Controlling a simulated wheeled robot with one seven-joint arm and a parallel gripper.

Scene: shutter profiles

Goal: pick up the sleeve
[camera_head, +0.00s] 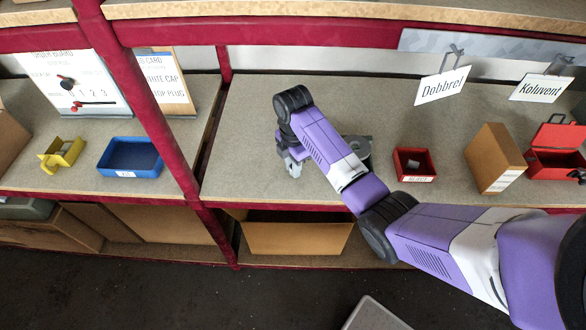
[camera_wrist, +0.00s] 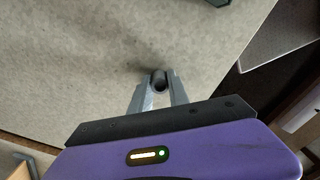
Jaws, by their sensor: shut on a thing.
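My gripper (camera_wrist: 158,88) is shut on the sleeve (camera_wrist: 158,77), a small grey tube with a dark round opening, between its fingertips in the wrist view. In the head view my gripper (camera_head: 292,166) points down over the middle shelf, left of centre. The sleeve cannot be made out there. Whether it touches the shelf cannot be told.
A blue tray (camera_head: 130,156) lies beyond the red post (camera_head: 150,110). The shelf (camera_head: 245,125) left of my gripper is clear.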

